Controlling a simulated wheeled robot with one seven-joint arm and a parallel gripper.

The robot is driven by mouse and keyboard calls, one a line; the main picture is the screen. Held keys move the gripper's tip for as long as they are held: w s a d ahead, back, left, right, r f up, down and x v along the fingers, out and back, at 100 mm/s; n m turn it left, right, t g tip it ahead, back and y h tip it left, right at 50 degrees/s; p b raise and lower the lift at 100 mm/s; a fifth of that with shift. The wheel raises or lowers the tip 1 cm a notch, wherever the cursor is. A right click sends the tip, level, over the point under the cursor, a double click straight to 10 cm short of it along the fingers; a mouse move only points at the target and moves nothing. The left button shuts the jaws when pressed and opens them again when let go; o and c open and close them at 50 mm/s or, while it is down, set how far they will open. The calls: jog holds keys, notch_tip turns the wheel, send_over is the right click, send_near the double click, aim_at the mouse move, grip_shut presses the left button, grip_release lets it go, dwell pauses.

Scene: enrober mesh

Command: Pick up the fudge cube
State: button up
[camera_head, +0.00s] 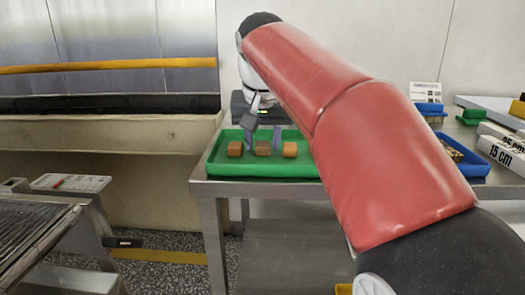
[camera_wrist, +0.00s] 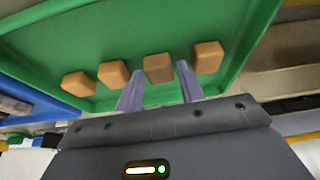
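Several brown cubes stand in a row in the green tray (camera_head: 215,170). One cube (camera_wrist: 158,68), a slightly duller brown than its neighbours, lies between my fingers; I take it as the fudge cube, though no label shows. My gripper (camera_wrist: 160,70) is open, with one finger on each side of this cube and small gaps showing. In the head view my gripper (camera_head: 263,140) reaches down into the tray around the middle visible cube (camera_head: 263,150). Whether the cube still rests on the tray floor is hard to tell.
Close neighbours are an orange-brown cube (camera_wrist: 208,57) on one side and two cubes (camera_wrist: 113,74) on the other. The tray stands on a steel table (camera_head: 205,187). A blue tray (camera_head: 470,165) stands to the right. A conveyor mesh (camera_head: 35,235) is at left.

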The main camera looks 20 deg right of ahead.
jog(key=shift+f, duration=0.1)
jog(key=c, duration=0.5)
jog(key=shift+c, duration=0.2)
